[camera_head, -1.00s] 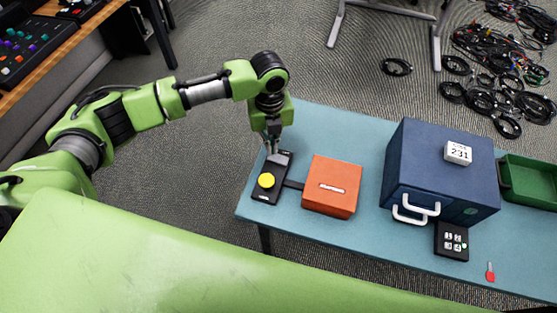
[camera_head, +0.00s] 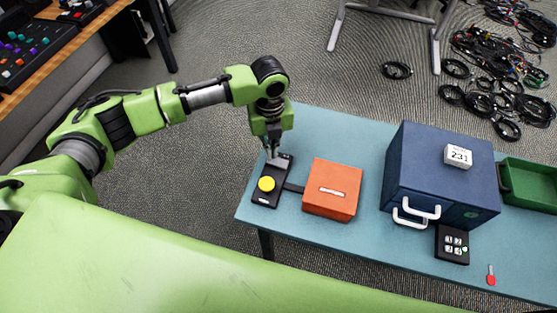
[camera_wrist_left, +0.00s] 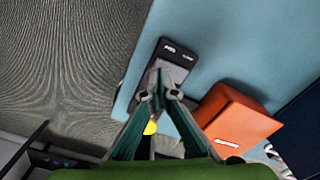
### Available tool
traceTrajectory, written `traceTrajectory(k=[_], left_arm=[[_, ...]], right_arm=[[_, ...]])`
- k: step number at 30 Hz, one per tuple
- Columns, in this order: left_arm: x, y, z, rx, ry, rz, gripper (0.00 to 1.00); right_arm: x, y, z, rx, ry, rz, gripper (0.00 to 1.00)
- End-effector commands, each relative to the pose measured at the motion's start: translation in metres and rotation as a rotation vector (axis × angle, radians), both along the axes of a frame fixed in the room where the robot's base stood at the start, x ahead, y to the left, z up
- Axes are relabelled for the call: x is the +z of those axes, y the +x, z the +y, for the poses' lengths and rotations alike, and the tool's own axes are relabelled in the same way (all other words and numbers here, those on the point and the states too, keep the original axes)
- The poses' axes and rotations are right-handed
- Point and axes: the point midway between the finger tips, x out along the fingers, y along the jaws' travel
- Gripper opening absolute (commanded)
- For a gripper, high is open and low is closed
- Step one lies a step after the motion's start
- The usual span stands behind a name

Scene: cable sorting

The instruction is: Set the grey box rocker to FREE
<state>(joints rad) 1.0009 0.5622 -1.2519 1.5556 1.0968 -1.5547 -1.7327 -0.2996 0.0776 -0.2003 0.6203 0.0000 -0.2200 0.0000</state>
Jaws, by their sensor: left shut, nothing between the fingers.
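A dark box with a round yellow button (camera_head: 266,184) lies at the left end of the blue table. A grey rocker (camera_wrist_left: 172,72) sits at its far end, seen in the left wrist view below two small white labels on the black edge. The label words are too small to read for sure. My left gripper (camera_head: 272,155) is shut and empty, pointing down at the far end of the dark box, by the rocker. In the left wrist view its fingertips (camera_wrist_left: 159,92) are close to the rocker and cover part of the box. I cannot tell whether they touch it. The rocker's tilt is unclear.
An orange box (camera_head: 332,188) stands just right of the dark box, joined by a dark strip. Farther right are a blue cabinet (camera_head: 405,165) with white handles, a black keypad (camera_head: 452,243), a green tray (camera_head: 530,183) and a red-tipped item (camera_head: 491,276).

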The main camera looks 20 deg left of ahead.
Motion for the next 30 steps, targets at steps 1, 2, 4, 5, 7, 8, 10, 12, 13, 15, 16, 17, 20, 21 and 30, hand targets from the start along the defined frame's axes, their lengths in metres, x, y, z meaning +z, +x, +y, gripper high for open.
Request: traceTrajectory(k=[1,2,4,5,7,8,10,12,13,15,16,17,20,21,30], left_arm=[[0.0001,0.0001,0.0,0.0,0.0,0.0,0.0],[0.0001,0.0001,0.0,0.0,0.0,0.0,0.0],[0.0001,0.0001,0.0,0.0,0.0,0.0,0.0],[0.0001,0.0001,0.0,0.0,0.0,0.0,0.0],[0.0,0.0,0.0,0.0,0.0,0.0,0.0],[0.0,0.0,0.0,0.0,0.0,0.0,0.0],[0.0,0.0001,0.0,0.0,0.0,0.0,0.0],[-0.0002,0.0,0.0001,0.0,0.0,0.0,0.0],[-0.0004,0.0,0.0001,0.0,0.0,0.0,0.0],[-0.001,0.0,0.0001,0.0,0.0,0.0,0.0],[-0.0014,0.0,0.0001,0.0,0.0,0.0,0.0],[-0.0019,0.0,0.0001,0.0,0.0,0.0,0.0],[-0.0035,-0.0001,0.0,0.0,0.0,0.0,0.0],[-0.0041,-0.0001,0.0,0.0,0.0,0.001,0.0],[-0.0086,-0.0001,0.0,0.0,0.0,0.001,0.0]], right_arm=[[0.0,-0.0001,0.0001,0.0,0.0,0.0,0.4],[0.0,-0.0002,0.0001,0.0,0.0,0.0,0.4],[0.0,-0.0002,0.0001,0.0,0.0,0.0,0.4],[0.0,-0.0002,0.0,0.0,0.0,0.0,0.4],[0.0,-0.0003,-0.0001,0.0,0.0,0.0,0.4],[0.0,-0.0003,-0.0001,0.0,0.0,0.0,0.4],[0.0,-0.0003,-0.0001,0.0,0.0,0.0,0.4],[-0.0001,-0.0004,-0.0002,0.0,0.0,0.001,0.4],[-0.0002,-0.0003,-0.0002,0.001,0.0,0.001,0.4],[-0.0005,-0.0004,-0.0003,0.001,0.0,0.001,0.4],[-0.0006,-0.0005,-0.0003,0.001,0.0,0.001,0.4],[-0.0008,-0.0004,-0.0004,0.001,0.0,0.001,0.4],[-0.0015,-0.0005,-0.0009,0.001,-0.001,0.001,0.4],[-0.0017,-0.0005,-0.0013,0.001,-0.001,0.001,0.4],[-0.0033,-0.0006,-0.0033,0.001,-0.003,0.001,0.4]])
